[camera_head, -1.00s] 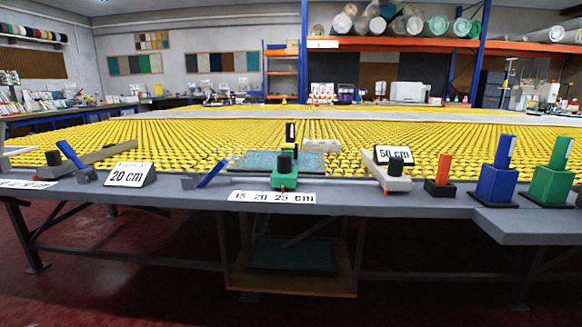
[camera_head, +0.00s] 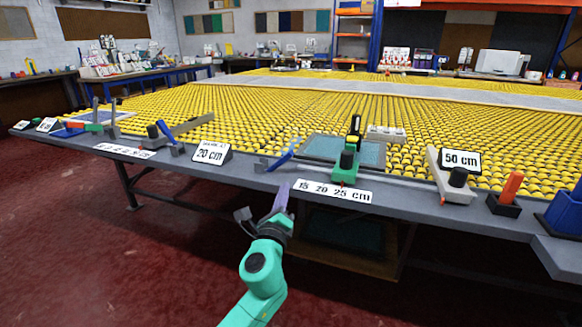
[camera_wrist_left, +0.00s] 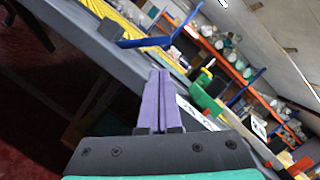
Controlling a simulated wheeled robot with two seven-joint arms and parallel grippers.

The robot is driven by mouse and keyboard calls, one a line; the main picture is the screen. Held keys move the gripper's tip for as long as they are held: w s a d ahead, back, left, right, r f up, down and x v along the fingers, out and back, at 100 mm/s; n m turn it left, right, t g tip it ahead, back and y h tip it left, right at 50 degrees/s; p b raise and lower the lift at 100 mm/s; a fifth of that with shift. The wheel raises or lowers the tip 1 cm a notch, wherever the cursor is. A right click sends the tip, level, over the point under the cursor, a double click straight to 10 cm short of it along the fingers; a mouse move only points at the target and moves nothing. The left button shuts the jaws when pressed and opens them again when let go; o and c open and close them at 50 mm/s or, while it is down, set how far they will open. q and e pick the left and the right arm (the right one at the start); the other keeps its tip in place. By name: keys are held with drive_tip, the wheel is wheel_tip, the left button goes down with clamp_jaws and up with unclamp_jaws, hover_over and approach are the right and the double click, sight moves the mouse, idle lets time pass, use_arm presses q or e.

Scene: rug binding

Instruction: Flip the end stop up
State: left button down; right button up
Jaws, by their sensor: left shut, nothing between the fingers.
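A blue flip lever (camera_head: 281,159) on a grey bracket (camera_head: 262,166) sits at the table's front edge, left of the green block; it leans at a slant. In the left wrist view a blue lever (camera_wrist_left: 145,42) with a grey bracket (camera_wrist_left: 111,29) is above the fingertips. Another blue lever (camera_head: 165,132) stands farther left, beside the 20 cm sign. I cannot tell which lever is the end stop. My left gripper (camera_head: 282,188) is shut and empty, in front of the table edge just below the nearer lever, apart from it. Its purple fingers (camera_wrist_left: 160,75) are together.
A green block with a black knob (camera_head: 345,167) stands right of the nearer lever, behind the 15 20 25 cm label (camera_head: 333,191). A 20 cm sign (camera_head: 211,152) stands to the left, a 50 cm sign (camera_head: 460,160) to the right. Yellow rollers cover the table. The floor in front is clear.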

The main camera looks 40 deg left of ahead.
sight(290, 180)
use_arm(q)
drive_tip(key=x, duration=0.9)
drive_tip(key=shift+w+a, duration=0.15)
drive_tip(key=shift+w, duration=0.15)
drive_tip(key=shift+w+a, duration=0.1)
drive_tip(key=shift+w, duration=0.05)
drive_tip(key=shift+r, duration=0.15)
